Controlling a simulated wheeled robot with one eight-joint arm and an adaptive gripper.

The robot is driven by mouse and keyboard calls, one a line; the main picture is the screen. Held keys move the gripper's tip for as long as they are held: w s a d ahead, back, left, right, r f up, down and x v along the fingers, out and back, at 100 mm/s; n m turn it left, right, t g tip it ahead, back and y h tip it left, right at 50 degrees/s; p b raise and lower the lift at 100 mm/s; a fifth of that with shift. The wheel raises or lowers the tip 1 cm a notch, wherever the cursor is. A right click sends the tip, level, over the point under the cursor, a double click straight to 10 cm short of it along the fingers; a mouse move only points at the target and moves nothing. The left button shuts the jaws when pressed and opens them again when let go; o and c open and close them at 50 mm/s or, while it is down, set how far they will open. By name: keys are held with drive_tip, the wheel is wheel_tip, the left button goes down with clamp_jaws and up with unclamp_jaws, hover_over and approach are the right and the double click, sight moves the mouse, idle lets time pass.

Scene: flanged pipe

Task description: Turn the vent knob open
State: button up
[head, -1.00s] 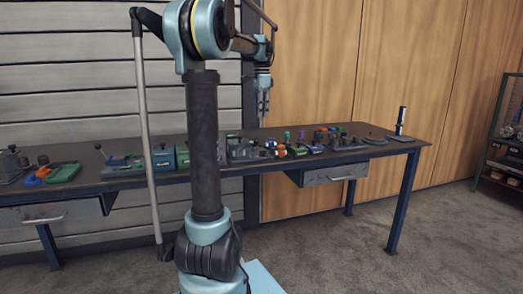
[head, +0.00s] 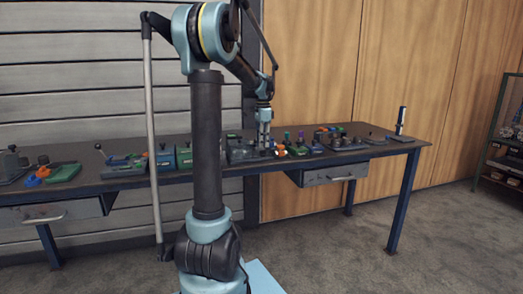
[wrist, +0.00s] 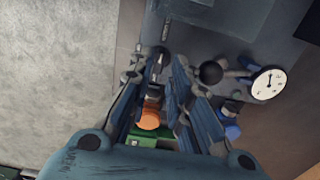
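My gripper (head: 264,149) points down over the crowded middle of the workbench (head: 399,145) in the head view. In the wrist view its two fingers are spread apart (wrist: 158,72), with small fittings visible between and below them. An orange round part (wrist: 148,121) on a green body (wrist: 146,137) lies between the fingers, nearer the palm. A black ball-shaped knob (wrist: 210,73) is just right of the right finger, next to a white dial gauge (wrist: 268,83). I cannot tell which part is the vent knob. Contact at the fingertips is unclear.
Several small fittings crowd the bench on both sides of my gripper. A blue part (wrist: 231,131) lies right of the fingers in the wrist view. A blue-white upright piece (head: 401,120) stands at the bench's right end. A shelf rack (head: 505,140) is far right.

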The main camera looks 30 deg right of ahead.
sight(263, 153)
drive_tip(key=shift+f, duration=1.7)
drive_tip(key=shift+c, duration=0.3)
clamp_jaws()
